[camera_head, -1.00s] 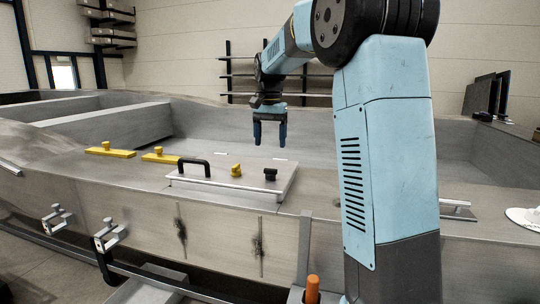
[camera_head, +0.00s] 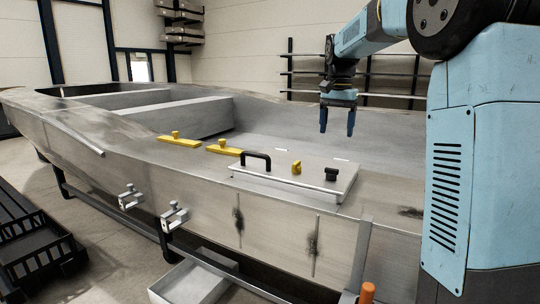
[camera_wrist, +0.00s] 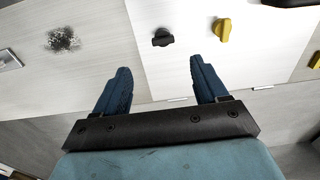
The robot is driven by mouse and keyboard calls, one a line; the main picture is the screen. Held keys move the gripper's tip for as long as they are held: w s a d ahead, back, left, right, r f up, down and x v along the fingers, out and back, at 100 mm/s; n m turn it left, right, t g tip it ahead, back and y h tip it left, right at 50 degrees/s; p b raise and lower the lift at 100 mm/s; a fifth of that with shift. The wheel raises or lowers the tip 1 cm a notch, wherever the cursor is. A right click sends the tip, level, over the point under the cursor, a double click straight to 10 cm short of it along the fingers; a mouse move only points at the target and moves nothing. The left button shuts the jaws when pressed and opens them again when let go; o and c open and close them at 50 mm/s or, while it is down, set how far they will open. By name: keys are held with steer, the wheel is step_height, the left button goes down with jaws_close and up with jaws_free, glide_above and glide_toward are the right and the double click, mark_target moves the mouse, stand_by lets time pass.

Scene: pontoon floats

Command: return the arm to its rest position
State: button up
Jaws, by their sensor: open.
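My gripper (camera_head: 338,122) hangs pointing down above the inside of the metal boat hull (camera_head: 130,165), with its two blue fingers apart and nothing between them. In the wrist view my gripper (camera_wrist: 158,90) is also open and empty, over a pale metal panel. My blue arm stands at the right of the head view, bent over toward the hull. A flat hatch plate (camera_head: 275,184) with a black handle (camera_head: 256,155), a yellow knob (camera_head: 296,167) and a black knob (camera_head: 331,174) lies below and in front of my gripper, apart from it.
Two yellow bars (camera_head: 180,142) (camera_head: 226,151) lie on the hull's deck. Clamps (camera_head: 174,216) stick out from its near side. A black crate (camera_head: 40,245) stands on the floor at left. Wall racks (camera_head: 300,72) are behind. The air around my gripper looks clear.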

steer(key=s+n+t, duration=0.3)
steer(key=s, duration=1.4)
steer(key=s+f+n+t, duration=0.1)
steer(key=s+f, duration=0.3)
steer(key=s, duration=0.4)
steer(key=s+a+f+n+t, duration=0.1)
steer(key=s+f+n, duration=0.1)
steer(key=s+f, duration=0.3)
steer(key=s, duration=0.2)
steer(key=shift+s+a+n, duration=0.3)
steer(key=shift+s, duration=0.05)
steer(key=shift+f, duration=0.1)
steer(key=shift+c, duration=0.3)
